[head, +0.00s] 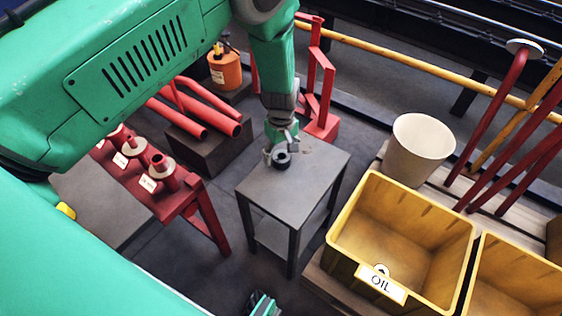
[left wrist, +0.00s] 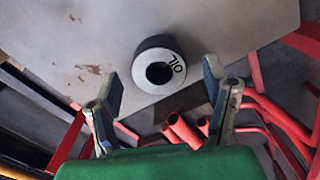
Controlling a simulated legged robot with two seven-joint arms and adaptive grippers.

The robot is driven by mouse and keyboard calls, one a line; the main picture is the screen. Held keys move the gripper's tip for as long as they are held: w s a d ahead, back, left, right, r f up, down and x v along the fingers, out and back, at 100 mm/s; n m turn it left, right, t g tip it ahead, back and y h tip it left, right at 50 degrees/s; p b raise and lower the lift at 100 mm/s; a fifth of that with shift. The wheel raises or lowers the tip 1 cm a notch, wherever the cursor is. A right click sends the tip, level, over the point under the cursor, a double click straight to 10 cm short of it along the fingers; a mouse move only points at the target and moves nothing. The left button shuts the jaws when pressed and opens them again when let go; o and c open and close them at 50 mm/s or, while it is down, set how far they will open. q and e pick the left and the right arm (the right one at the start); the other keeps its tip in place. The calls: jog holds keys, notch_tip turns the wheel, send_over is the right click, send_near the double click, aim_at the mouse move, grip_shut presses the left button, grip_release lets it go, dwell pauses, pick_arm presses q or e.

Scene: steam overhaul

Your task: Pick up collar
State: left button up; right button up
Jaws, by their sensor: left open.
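The collar (head: 282,158) is a short dark ring with a round hole, lying flat on a small grey table (head: 258,193). In the left wrist view the collar (left wrist: 147,79) shows a pale top face marked "OIL". My left gripper (head: 281,145) reaches down over the table, right at the collar, and partly hides it in the head view. In the left wrist view its two fingers (left wrist: 163,88) are spread wide, with the collar ahead of and between them; neither finger appears to touch it. A green and dark part, perhaps my right gripper (head: 263,303), shows at the bottom edge.
A yellow crate (head: 347,258) labelled "OIL" stands right of the table, with a second yellow crate (head: 494,258) beside it. A pale bucket (head: 421,150) stands behind. A red bench (head: 212,222) with several flanged red parts is at left. Red pipes (head: 208,98) lie behind.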

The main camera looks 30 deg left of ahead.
pick_arm(q)
jog(key=shift+d+f, duration=0.2)
jog(key=shift+f, duration=0.4)
jog(key=shift+d+f, duration=0.15)
jog(key=shift+f, duration=0.4)
jog(key=shift+w+a, duration=0.1)
jog(key=shift+a, duration=0.2)
jog(key=c, duration=0.4)
jog(key=shift+a, duration=0.15)
grip_shut()
